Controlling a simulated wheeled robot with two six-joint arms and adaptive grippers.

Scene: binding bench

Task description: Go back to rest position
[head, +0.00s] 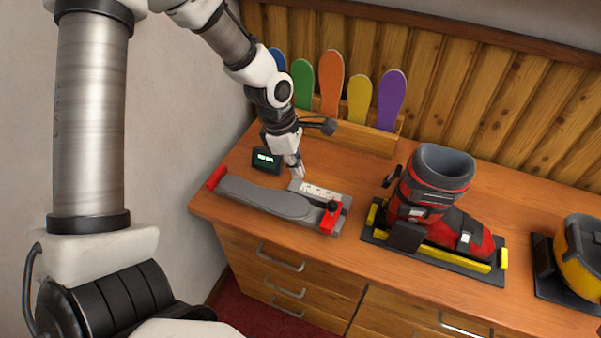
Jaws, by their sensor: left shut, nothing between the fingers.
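My left gripper (298,170) is at the end of the arm that comes in from the upper left. Its fingers are together with nothing between them. It points down just above the far side of a light perforated plate (320,190) on the bench; I cannot tell whether the tips touch it. Next to the plate lies a grey ski-shaped piece (265,198) in a holder with red ends. My right gripper is not in view.
Several coloured boards stand in a wooden rack (365,138) behind. Drawers are below.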

